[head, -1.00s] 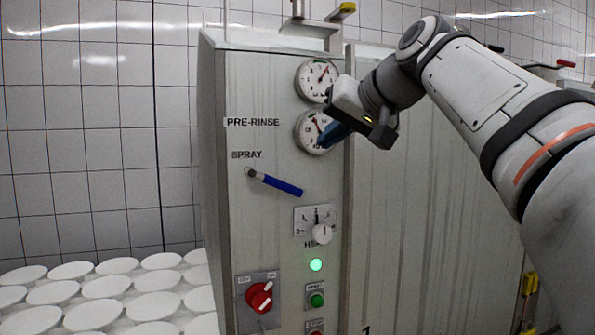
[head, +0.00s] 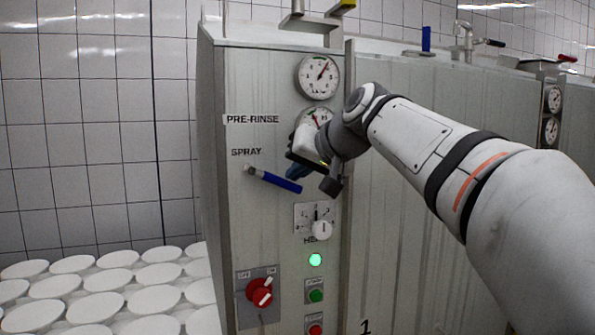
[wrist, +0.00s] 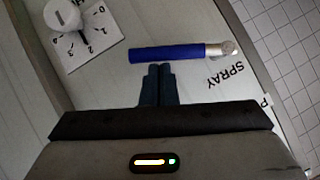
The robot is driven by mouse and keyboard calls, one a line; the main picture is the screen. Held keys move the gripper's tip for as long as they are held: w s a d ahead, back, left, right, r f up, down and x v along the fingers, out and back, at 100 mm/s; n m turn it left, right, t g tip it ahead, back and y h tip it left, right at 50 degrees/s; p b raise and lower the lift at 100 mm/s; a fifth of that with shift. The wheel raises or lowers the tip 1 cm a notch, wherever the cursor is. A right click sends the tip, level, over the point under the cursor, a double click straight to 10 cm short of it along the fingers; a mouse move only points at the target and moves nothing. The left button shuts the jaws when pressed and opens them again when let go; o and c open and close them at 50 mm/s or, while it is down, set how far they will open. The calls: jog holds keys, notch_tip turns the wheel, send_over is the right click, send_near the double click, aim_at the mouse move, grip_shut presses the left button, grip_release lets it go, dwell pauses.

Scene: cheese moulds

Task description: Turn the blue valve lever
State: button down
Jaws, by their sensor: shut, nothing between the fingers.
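The blue valve lever (head: 275,181) is on the grey cabinet front under the SPRAY label. Its metal pivot is at the upper left and its blue handle slopes down to the right. In the wrist view the blue handle (wrist: 167,53) lies across the picture just beyond my fingertips, with the pivot at its right end. My gripper (wrist: 158,69) is shut and empty, its fingertips close to the handle's middle in the picture. I cannot tell whether they touch it. In the head view my gripper (head: 297,173) is just above the handle, its fingers partly hidden by the wrist.
The cabinet (head: 270,90) carries two gauges above, the lower one partly covered by my arm. A white dial knob (head: 322,230), a green light (head: 315,260), push buttons and a red rotary switch (head: 259,292) sit below. White round moulds (head: 103,284) fill the lower left.

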jog(key=shift+a+f+b, duration=0.2)
jog(key=shift+f+b, duration=0.45)
jog(key=shift+b, duration=0.15)
jog(key=shift+r, duration=0.1)
